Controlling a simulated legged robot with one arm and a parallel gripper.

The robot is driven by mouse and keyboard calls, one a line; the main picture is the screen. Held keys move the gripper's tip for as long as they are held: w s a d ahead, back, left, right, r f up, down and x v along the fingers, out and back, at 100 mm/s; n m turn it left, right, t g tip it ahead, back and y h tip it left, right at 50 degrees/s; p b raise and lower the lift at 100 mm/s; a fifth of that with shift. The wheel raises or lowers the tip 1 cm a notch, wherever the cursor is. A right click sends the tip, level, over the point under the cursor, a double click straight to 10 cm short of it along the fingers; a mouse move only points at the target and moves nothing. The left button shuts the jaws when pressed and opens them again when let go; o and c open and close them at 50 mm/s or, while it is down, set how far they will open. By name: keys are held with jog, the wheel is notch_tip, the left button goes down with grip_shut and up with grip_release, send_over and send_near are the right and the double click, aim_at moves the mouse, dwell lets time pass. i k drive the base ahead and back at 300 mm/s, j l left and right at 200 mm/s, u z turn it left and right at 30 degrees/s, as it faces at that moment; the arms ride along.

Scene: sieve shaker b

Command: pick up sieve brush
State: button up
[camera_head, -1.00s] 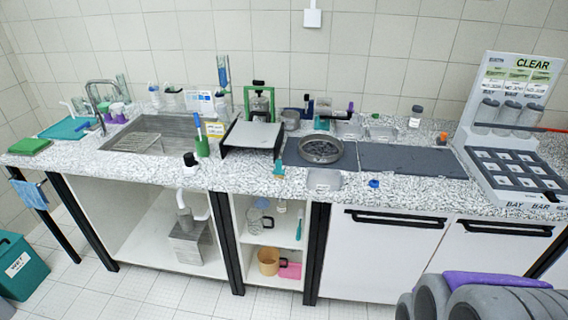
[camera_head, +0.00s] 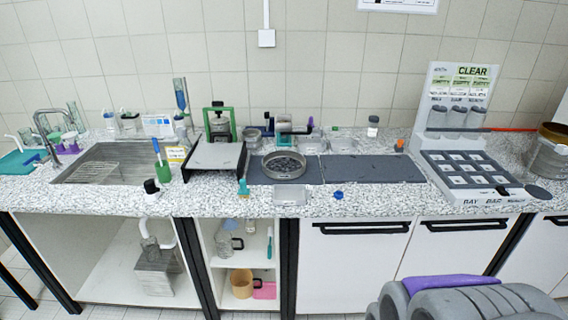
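I cannot tell for sure which thing is the sieve brush. A small teal piece with a tan part (camera_head: 244,187) lies at the counter's front edge, left of a clear shallow tray (camera_head: 291,196), and looks brush-like. A round metal sieve (camera_head: 284,167) sits on the dark mat behind it. A thin teal-handled tool (camera_head: 269,243) stands in the open shelf below, and a blue-and-green tool (camera_head: 157,152) stands upright at the sink's right. My gripper is not in view; grey and purple parts of my own body show at the lower right.
The speckled counter (camera_head: 380,201) runs across the view. A sink (camera_head: 105,163) is at left, and a black-framed stand (camera_head: 215,156) is left of the sieve. A sloped rack marked CLEAR (camera_head: 465,165) is at right. The dark mat (camera_head: 372,168) is bare right of the sieve.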

aim_at(243, 192)
jog(key=i+j+u, duration=0.45)
jog(key=i+j, duration=1.25)
jog(key=j, duration=0.1)
